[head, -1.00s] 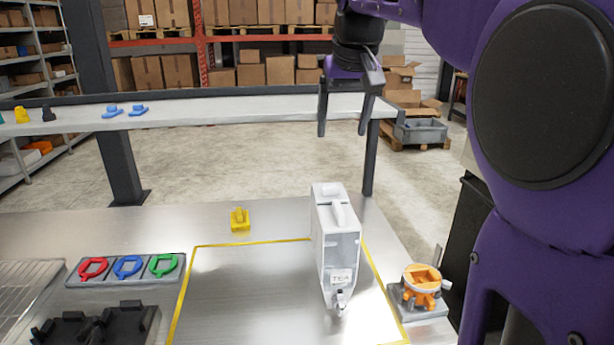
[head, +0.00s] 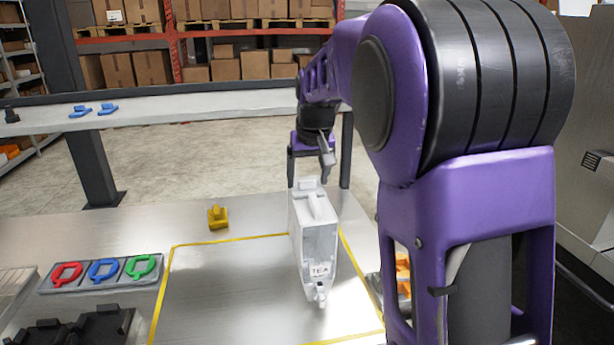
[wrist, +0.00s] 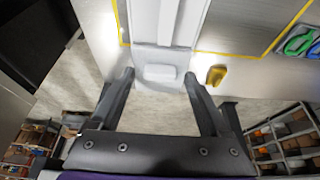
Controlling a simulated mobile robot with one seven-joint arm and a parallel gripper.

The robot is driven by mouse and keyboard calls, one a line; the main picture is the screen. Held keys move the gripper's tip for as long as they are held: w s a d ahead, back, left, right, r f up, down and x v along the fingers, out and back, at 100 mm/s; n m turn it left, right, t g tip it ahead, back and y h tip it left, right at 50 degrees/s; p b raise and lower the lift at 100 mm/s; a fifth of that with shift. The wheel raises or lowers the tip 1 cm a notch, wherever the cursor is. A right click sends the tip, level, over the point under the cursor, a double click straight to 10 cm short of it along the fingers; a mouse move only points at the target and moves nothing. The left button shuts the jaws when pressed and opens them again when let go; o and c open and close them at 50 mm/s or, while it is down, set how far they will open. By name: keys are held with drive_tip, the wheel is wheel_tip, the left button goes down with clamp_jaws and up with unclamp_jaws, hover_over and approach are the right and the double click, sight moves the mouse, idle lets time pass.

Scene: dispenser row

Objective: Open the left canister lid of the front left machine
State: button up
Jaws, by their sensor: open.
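A white canister (head: 318,240) with a TEA label stands upright on the metal table inside a yellow taped outline. Its top has a raised ridge and a white tab at the far end; the lid looks closed. The canister also shows in the wrist view (wrist: 168,22), with the tab (wrist: 160,73) between my fingers. My gripper (head: 309,170) is open at the far end of the canister, near its top; in the wrist view its fingers (wrist: 158,78) are apart on either side of the tab. Contact cannot be told. No front left machine can be clearly identified.
A yellow piece (head: 217,216) lies behind the outline. A tray (head: 82,286) with red, blue and green ring pieces and a black fixture (head: 85,328) are at left. An orange part (head: 403,272) is partly hidden by my arm. A raised shelf (head: 180,111) runs behind.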

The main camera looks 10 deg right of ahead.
drive_tip(key=shift+c, duration=0.2)
clamp_jaws()
idle(1.3)
